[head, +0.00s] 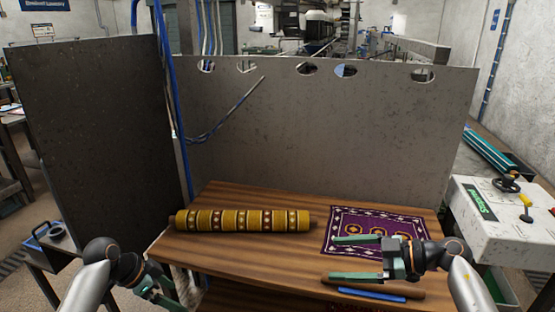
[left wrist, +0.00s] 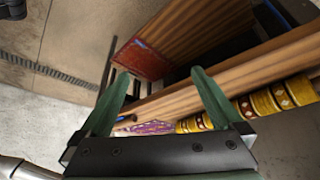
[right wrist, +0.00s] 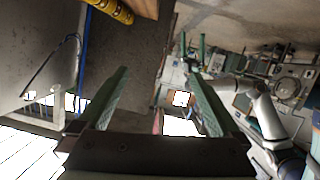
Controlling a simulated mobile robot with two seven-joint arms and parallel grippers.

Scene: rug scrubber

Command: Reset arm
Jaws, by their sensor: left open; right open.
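My right gripper (head: 350,258) is open and empty, its green fingers pointing left over the purple patterned rug (head: 375,222) and the front right of the wooden table (head: 240,252). It shows open with nothing between its fingers in the right wrist view (right wrist: 155,100). My left gripper (head: 165,292) hangs low at the table's front left edge. It is open and empty in the left wrist view (left wrist: 160,85). A rolled yellow and brown patterned rug (head: 245,220) lies at the table's back left.
A brown rod (head: 350,282) and a blue bar (head: 372,294) lie near the table's front right. A grey panel (head: 320,130) stands behind the table, and a dark panel (head: 95,130) to its left. A white machine (head: 500,215) is at the right. The table's middle is clear.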

